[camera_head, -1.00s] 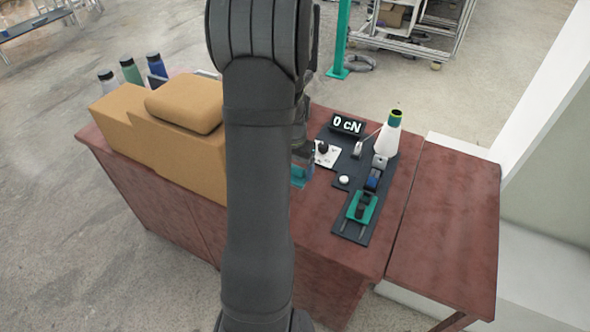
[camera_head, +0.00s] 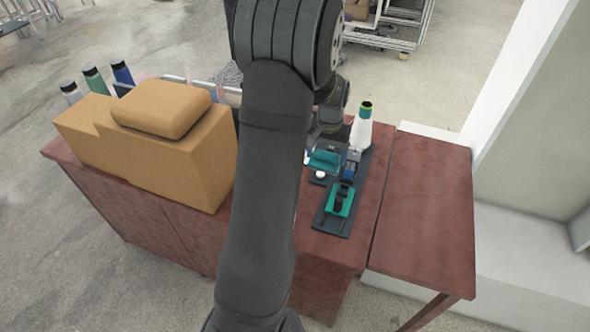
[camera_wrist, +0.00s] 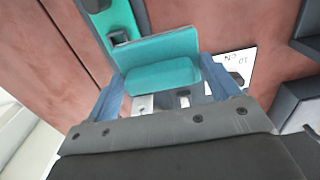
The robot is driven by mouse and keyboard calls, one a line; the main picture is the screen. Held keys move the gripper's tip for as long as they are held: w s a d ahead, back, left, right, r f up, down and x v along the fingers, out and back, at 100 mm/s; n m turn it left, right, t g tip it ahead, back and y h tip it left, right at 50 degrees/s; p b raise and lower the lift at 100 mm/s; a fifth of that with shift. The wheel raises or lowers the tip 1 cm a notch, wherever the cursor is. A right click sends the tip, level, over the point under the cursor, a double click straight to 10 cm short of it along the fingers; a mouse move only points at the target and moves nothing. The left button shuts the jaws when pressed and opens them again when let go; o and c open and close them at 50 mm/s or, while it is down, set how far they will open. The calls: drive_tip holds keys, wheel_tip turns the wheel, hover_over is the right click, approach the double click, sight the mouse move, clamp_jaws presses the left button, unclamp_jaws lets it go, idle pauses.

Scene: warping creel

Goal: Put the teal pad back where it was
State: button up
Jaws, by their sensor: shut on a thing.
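My gripper (camera_wrist: 163,84) is shut on the teal pad (camera_wrist: 165,62), which sits between the two blue fingers in the wrist view. In the head view the teal pad (camera_head: 324,160) is held over the dark tension device plate (camera_head: 331,222), left of its middle. In the wrist view a teal part (camera_wrist: 118,18) of the device shows beyond the pad. My arm hides the display.
A tan case (camera_head: 150,150) with a rounded top stands left of my arm, with several dark-capped bottles (camera_head: 95,80) behind it. The reddish side table (camera_head: 425,215) at the right is bare. A white card (camera_wrist: 234,68) with print lies right of the pad in the wrist view.

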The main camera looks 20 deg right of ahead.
drive_tip(key=w+a+f, duration=0.1)
drive_tip(key=w+f, duration=0.1)
drive_tip(key=w, duration=0.1)
drive_tip(key=w+a+f, duration=0.2)
drive_tip(key=w, duration=0.1)
drive_tip(key=w+a+f, duration=0.2)
drive_tip(key=w, duration=0.2)
drive_tip(key=shift+a+f, duration=0.1)
drive_tip(key=shift+f, duration=2.25)
drive_tip(key=shift+f, duration=0.1)
drive_tip(key=o, duration=0.9)
wheel_tip(320, 180, up, 12)
drive_tip(key=shift+r, duration=0.15)
